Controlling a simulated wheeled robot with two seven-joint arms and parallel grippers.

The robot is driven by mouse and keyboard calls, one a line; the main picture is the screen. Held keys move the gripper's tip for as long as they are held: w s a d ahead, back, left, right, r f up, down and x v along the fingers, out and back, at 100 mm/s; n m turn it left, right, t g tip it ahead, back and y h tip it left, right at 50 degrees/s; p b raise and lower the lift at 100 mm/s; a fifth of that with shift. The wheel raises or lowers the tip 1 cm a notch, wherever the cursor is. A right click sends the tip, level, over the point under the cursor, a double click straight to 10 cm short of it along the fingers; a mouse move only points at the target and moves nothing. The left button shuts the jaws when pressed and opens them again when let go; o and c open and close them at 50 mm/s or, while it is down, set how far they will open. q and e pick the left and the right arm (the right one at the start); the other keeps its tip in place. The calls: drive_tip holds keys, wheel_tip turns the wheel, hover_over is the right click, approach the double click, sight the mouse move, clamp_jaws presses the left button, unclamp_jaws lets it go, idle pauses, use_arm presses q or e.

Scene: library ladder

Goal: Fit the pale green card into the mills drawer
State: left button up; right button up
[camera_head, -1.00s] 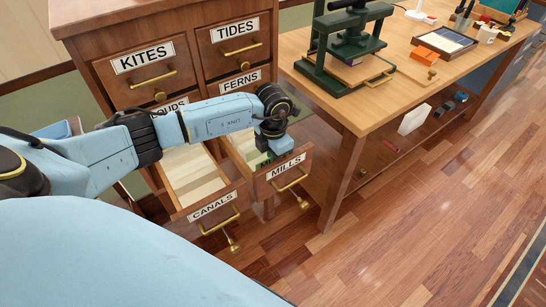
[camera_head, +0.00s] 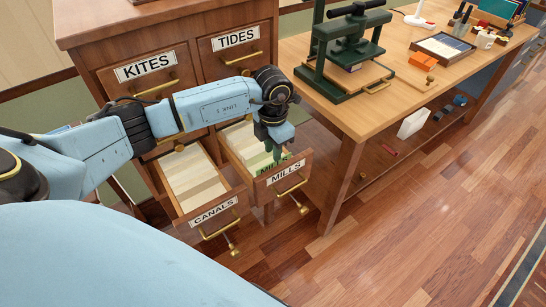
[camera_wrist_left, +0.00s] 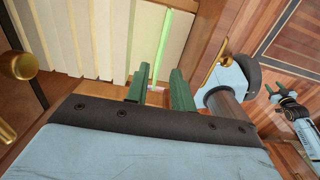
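The pale green card (camera_head: 270,167) stands in the mills drawer (camera_head: 286,177), near the drawer's front and before the cream cards. In the left wrist view the card (camera_wrist_left: 163,38) shows as a thin green strip. My left gripper (camera_head: 276,153) is above the front of the drawer, pointing down. In the left wrist view its two green fingers (camera_wrist_left: 160,90) are apart with a clear gap and nothing held between them. The card lies beyond the fingertips. How deep its lower edge sits is hidden. My right gripper (camera_wrist_left: 272,92) shows small at the right of that view.
The open canals drawer (camera_head: 213,209) holds cream cards and stands to the left. The kites drawer (camera_head: 146,67) and tides drawer (camera_head: 237,40) above are shut. A wooden bench (camera_head: 345,113) with a green press (camera_head: 347,50) stands close on the right.

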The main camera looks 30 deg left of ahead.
use_arm(q)
wheel_tip(320, 180, up, 6)
drive_tip(key=shift+f+p, duration=0.1)
drive_tip(key=shift+p, duration=0.25)
use_arm(e)
drive_tip(key=shift+s+r, duration=0.2)
drive_tip(key=shift+s, duration=0.65)
